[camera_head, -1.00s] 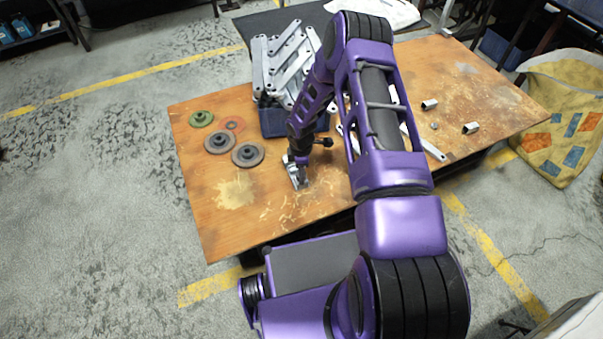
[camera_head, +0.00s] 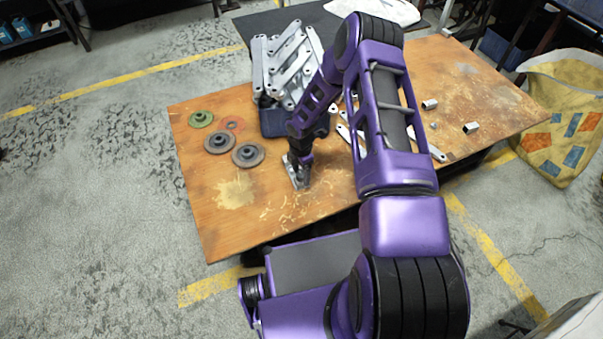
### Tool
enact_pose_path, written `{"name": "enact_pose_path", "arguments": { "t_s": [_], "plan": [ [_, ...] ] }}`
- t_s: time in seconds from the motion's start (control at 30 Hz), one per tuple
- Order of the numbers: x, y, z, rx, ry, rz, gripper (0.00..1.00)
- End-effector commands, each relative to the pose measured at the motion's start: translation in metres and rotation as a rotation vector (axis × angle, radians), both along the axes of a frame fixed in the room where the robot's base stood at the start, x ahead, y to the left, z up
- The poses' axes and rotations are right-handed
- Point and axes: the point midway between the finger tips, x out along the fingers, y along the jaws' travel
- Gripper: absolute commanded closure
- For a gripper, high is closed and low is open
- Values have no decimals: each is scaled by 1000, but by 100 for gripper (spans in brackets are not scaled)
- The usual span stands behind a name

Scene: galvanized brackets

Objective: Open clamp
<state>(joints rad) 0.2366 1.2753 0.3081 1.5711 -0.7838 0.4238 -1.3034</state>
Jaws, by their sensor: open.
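A small grey metal clamp (camera_head: 294,176) lies on the wooden table (camera_head: 222,230), near its front edge, left of my arm. My gripper (camera_head: 302,168) points down at the clamp's right side and covers part of it. The gripper is open. Its fingers are small and dark in this view, and I cannot tell whether they touch the clamp. The clamp's handle is not clearly visible behind the gripper.
A dark blue crate (camera_head: 274,124) piled with galvanized brackets (camera_head: 288,62) stands behind my gripper. Grinding discs (camera_head: 248,154) lie to the left. Short metal tubes (camera_head: 471,128) and flat brackets lie right of my arm. The table's front left is clear.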

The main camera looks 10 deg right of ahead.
Motion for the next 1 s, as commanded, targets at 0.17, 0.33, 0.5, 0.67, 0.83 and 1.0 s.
{"name": "enact_pose_path", "arguments": {
  "t_s": [0.17, 0.33, 0.5, 0.67, 0.83, 1.0],
  "plan": [
    [0, 0, 0, 0, 0, -1, 30],
    [0, 0, 0, -1, 0, -62, 30],
    [0, 0, 0, -1, -1, -282, 30],
    [0, 0, 0, -1, -1, -503, 30],
    [0, 1, 0, -1, -1, -742, 30],
    [0, 0, 0, -1, -2, -984, 30]
  ]
}}
